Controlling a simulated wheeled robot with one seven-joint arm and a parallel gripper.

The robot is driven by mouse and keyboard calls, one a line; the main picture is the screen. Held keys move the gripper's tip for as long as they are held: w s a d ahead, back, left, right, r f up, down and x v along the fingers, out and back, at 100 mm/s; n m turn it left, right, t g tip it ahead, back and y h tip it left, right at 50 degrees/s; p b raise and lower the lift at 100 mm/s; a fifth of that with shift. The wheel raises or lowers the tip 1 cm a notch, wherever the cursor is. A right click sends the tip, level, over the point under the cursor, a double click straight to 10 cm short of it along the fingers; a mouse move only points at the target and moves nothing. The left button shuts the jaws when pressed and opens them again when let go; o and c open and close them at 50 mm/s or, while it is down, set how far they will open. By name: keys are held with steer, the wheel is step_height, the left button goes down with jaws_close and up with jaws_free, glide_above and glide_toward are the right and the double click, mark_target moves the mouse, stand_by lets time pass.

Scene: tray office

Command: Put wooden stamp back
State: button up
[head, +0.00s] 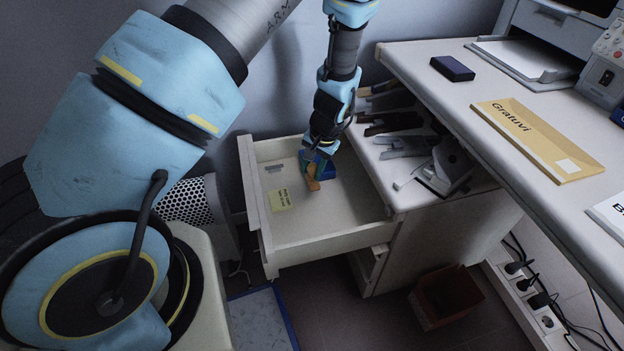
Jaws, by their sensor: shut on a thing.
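My gripper (314,172) reaches down into the open drawer (320,228) from above. It is shut on a small orange-brown wooden piece, which looks like the wooden stamp (313,184). The stamp is low over the drawer's right back part; whether it touches the drawer floor I cannot tell. A blue thing (327,168) shows right beside the gripper, partly hidden by it.
Several staplers or punches (402,146) and a larger grey device (444,168) crowd the cabinet top right of the drawer. A dark pad (452,68), an envelope (538,138) and a printer (540,50) are on the desk. A brown bin (446,296) stands below. The drawer's front is clear.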

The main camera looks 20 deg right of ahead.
mark_target(313, 176)
steer(key=shift+s+d+x, duration=0.1)
steer(key=shift+s+x, duration=0.05)
steer(key=shift+x, duration=0.7)
steer(key=shift+s+d+x, duration=0.15)
steer(key=shift+x, duration=0.65)
steer(key=shift+f, duration=0.25)
steer(key=o, duration=1.1)
steer(key=shift+c, duration=0.2)
steer(key=p+v, duration=0.1)
steer(key=v, duration=1.1)
steer(key=w+a+r+n+g+h, duration=0.1)
steer(key=w+a+r+n, duration=0.1)
steer(key=a+r, duration=0.45)
steer(key=w+a+r+n, duration=0.2)
steer(key=a+r+n, duration=0.15)
steer(key=a, duration=0.55)
steer(key=s+a+r+n, duration=0.2)
steer(key=s+a+r, duration=0.1)
steer(key=a, duration=0.5)
steer(key=s+a+r+n, duration=0.1)
steer(key=s+a+r, duration=0.1)
steer(key=a+r, duration=0.3)
steer(key=a, duration=0.3)
steer(key=shift+s+a+n+t+h, duration=0.2)
steer(key=shift+s+n+t+h, duration=0.1)
steer(key=shift+s+n+h, duration=0.1)
